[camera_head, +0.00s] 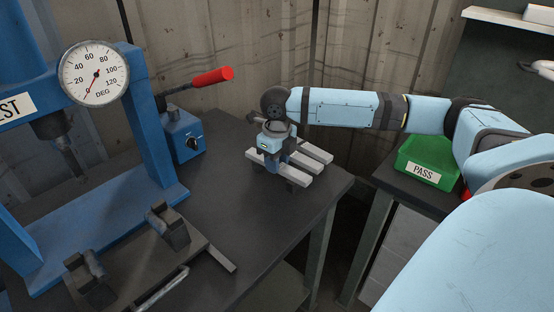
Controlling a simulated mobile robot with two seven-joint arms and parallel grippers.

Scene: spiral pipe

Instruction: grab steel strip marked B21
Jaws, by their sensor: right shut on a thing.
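Several pale grey steel strips lie side by side near the back right of the dark table; the front strip (298,179) and the back strip (317,152) show best. My right gripper (284,162) points down over them, shut on one of the strips. Its body hides the middle of the strips and the fingertips, so I cannot tell exactly which strip is held. No B21 marking can be read from here. My left gripper is not in view.
A blue test press (155,135) with a degree dial (94,73) and a red-handled lever (211,77) stands at left. Clamp blocks (168,226) and a bar lie at the front. A green PASS bin (427,160) sits right, beyond a gap. Bare tabletop (255,215) lies before the strips.

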